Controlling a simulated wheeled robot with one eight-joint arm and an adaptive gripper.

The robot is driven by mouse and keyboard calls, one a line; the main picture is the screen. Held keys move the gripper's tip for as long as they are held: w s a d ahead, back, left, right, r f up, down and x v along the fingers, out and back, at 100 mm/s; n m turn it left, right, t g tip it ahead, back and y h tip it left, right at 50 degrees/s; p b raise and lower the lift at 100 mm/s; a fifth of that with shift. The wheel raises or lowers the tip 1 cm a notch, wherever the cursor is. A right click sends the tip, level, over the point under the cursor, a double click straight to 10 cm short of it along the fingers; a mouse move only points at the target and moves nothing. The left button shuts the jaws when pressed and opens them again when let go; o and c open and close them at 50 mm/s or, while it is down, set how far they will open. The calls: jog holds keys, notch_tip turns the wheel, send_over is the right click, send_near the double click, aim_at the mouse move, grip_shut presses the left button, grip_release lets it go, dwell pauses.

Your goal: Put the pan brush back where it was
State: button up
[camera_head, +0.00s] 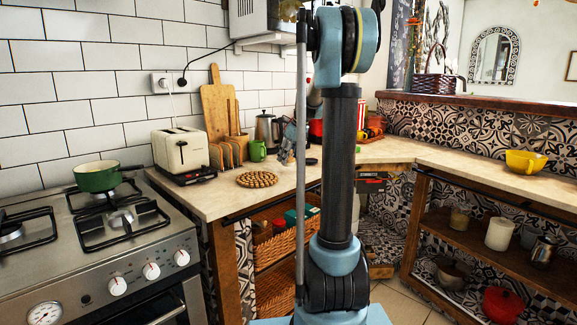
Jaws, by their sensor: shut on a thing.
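My arm stands upright through the middle of the view and covers part of the counter. My gripper (286,155) shows small and partly hidden just left of the arm, low over the back of the counter (218,193). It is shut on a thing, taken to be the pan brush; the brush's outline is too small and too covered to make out. I cannot tell whether it touches the counter.
A round woven trivet (257,179) lies on the counter in front. A toaster (181,150), cutting boards (218,110), a green mug (258,151) and a kettle (265,128) stand behind. A green pan (97,176) sits on the stove. The right counter holds a yellow bowl (525,162).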

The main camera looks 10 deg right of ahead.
aim_at(290, 158)
jog(key=shift+f, duration=1.5)
jog(key=o, duration=1.1)
jog(key=shift+f, duration=0.1)
jog(key=shift+o, duration=0.2)
